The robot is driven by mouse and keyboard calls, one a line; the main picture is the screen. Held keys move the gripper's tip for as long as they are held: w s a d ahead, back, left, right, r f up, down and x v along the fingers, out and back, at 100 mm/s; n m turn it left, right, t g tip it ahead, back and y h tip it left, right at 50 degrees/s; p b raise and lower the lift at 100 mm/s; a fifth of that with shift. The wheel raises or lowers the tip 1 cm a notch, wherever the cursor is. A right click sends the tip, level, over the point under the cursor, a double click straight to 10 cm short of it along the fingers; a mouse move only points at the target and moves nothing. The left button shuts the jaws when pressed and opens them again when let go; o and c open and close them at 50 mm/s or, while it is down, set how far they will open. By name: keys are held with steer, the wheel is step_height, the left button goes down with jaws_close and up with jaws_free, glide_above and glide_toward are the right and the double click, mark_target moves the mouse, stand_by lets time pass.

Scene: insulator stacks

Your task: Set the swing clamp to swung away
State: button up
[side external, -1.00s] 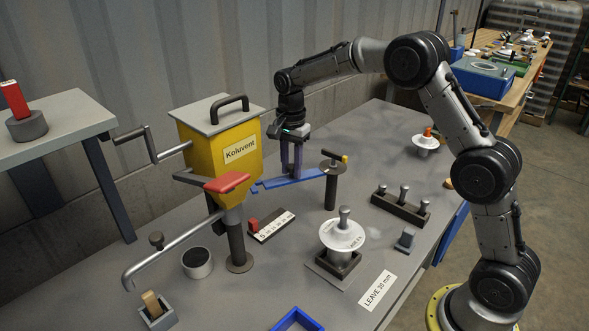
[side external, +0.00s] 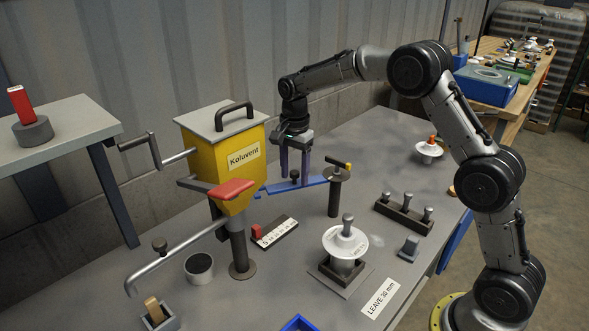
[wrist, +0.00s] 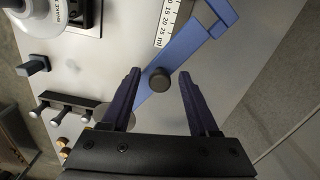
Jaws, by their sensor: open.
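The swing clamp appears to be the flat blue bar (side external: 312,182) with a dark round knob (side external: 294,175) standing on it. The bar runs from beside the yellow hopper towards a dark post topped by a disc (side external: 335,173). In the wrist view the bar (wrist: 186,48) lies diagonally, with a bracket-like piece at its upper right end. My gripper (side external: 294,180) is above the bar, its fingers apart on either side of the knob. In the wrist view my gripper (wrist: 158,75) shows clear gaps to the knob (wrist: 159,79). The bar's lower left part is partly hidden by my gripper.
The yellow hopper (side external: 222,160) with its crank stands left of my gripper. A scale block (side external: 275,232) lies in front of the bar. A white insulator stack (side external: 345,241) and a rack with several pegs (side external: 403,208) stand on the nearer bench.

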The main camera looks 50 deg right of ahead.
step_height(320, 180, up, 14)
stand_by(0.6)
steer(key=shift+f, duration=0.1)
step_height(320, 180, up, 5)
steer(key=t, duration=0.1)
glide_above(295, 172)
steer(key=s, duration=0.2)
steer(key=s+a+r, duration=0.2)
steer(key=s+r, duration=0.3)
steer(key=s+a+r+n+t, duration=0.1)
steer(key=s+r+n+t, duration=0.2)
steer(key=s, duration=1)
steer(key=s+a+f+n+t, duration=0.1)
steer(key=s+f+n, duration=1.2)
steer(key=f, duration=0.3)
steer(key=shift+s+a+t, duration=0.15)
steer(key=shift+s+t, duration=0.15)
steer(key=shift+s, duration=0.15)
